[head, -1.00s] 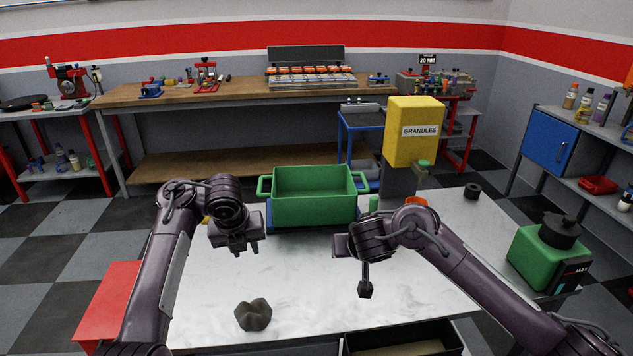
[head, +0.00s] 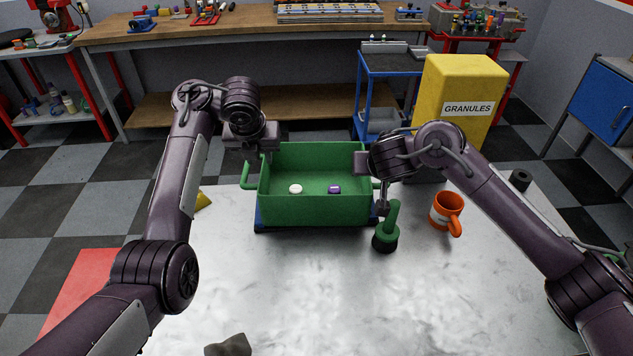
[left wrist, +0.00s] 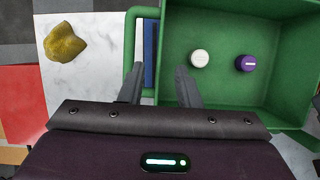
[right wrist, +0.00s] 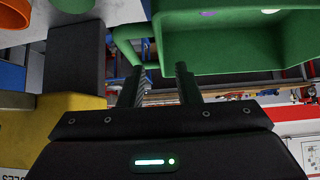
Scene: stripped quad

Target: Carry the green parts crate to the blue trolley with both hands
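The green parts crate (head: 312,210) stands upright on a low blue base (head: 262,224) at the table's far side, with a white round part (head: 296,189) and a purple part (head: 334,189) inside. The blue trolley (head: 391,62) stands on the floor behind, right of the crate. My left gripper (head: 250,152) is at the crate's left handle (left wrist: 134,45); its fingers are apart, either side of the crate's left wall. My right gripper (head: 364,162) is at the right handle (right wrist: 128,42); its fingers are apart near the handle's end. Whether either touches is unclear.
A green-handled tool (head: 387,232) and an orange mug (head: 446,212) stand right of the crate. The yellow granules hopper (head: 460,88) stands behind them. A yellow lump (left wrist: 65,43) lies left of the crate, and a grey lump (head: 228,346) near the front. The table's middle is clear.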

